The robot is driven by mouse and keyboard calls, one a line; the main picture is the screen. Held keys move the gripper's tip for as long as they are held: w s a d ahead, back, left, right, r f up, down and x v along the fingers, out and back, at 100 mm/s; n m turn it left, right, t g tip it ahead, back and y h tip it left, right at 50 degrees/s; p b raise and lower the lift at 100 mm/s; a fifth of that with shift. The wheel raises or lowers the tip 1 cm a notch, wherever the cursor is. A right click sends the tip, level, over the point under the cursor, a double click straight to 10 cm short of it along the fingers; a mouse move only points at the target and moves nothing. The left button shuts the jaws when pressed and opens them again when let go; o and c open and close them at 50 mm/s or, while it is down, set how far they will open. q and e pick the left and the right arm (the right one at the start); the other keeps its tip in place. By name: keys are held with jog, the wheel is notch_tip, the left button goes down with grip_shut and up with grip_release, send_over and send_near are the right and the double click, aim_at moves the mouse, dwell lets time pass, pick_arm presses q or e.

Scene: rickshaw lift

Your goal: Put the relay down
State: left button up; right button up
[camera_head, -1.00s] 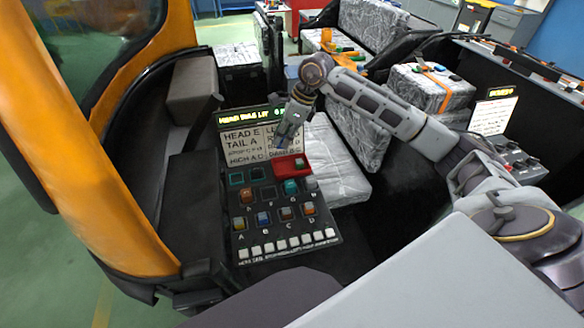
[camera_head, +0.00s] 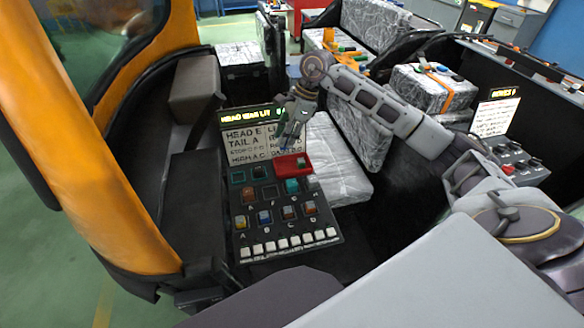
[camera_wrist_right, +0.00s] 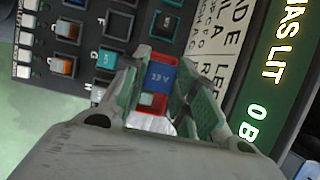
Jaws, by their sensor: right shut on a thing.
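The relay (camera_wrist_right: 160,76) is a small blue block with a marking on its face, between the fingers of my right gripper (camera_wrist_right: 158,90) in the right wrist view. My right gripper (camera_head: 287,143) is shut on it. In the head view, the gripper hangs just above a red tray (camera_head: 287,166) on the upper part of the slanted control panel, and the relay cannot be made out there. Red also shows around the relay in the wrist view; whether the relay touches the tray cannot be told. My left gripper is not in view.
The panel has several sockets with coloured blocks (camera_head: 264,217) and a row of white buttons (camera_head: 295,242). A lettered sign (camera_head: 240,145) stands close behind the gripper. A wrapped silver seat (camera_head: 335,165) lies to the right. An orange frame (camera_head: 90,160) stands at left.

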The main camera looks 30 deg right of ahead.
jog(key=shift+f, duration=0.45)
notch_tip(320, 180, down, 4)
jog(key=shift+f+p, duration=0.1)
jog(key=shift+p, duration=0.2)
jog(key=shift+f, duration=0.6)
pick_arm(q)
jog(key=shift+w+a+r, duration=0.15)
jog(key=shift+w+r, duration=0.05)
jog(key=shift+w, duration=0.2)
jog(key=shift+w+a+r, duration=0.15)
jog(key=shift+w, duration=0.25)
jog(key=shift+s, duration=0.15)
